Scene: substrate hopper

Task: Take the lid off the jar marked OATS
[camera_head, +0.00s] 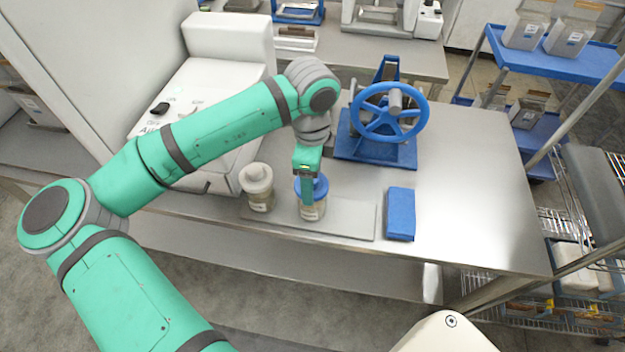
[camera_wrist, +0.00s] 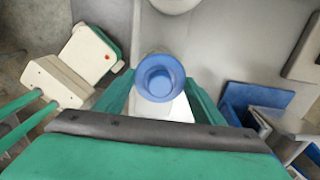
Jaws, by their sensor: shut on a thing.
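A jar with a blue lid (camera_head: 320,187) stands on a grey board on the steel table; its clear body (camera_head: 311,211) shows below. Its label is too small to read. My gripper (camera_head: 308,185) comes down from above and is shut on the blue lid, which also shows between the fingers in the wrist view (camera_wrist: 160,77). The lid appears to be on the jar. A second jar with a cream lid (camera_head: 256,177) stands just to the left, its label (camera_head: 260,206) also unreadable. I cannot tell which jar is marked OATS.
The grey board (camera_head: 350,217) has free room at its right end. A blue block (camera_head: 401,213) lies right of it. A blue handwheel device (camera_head: 390,112) stands behind, and a white machine (camera_head: 215,110) is at the left. The table's right side is clear.

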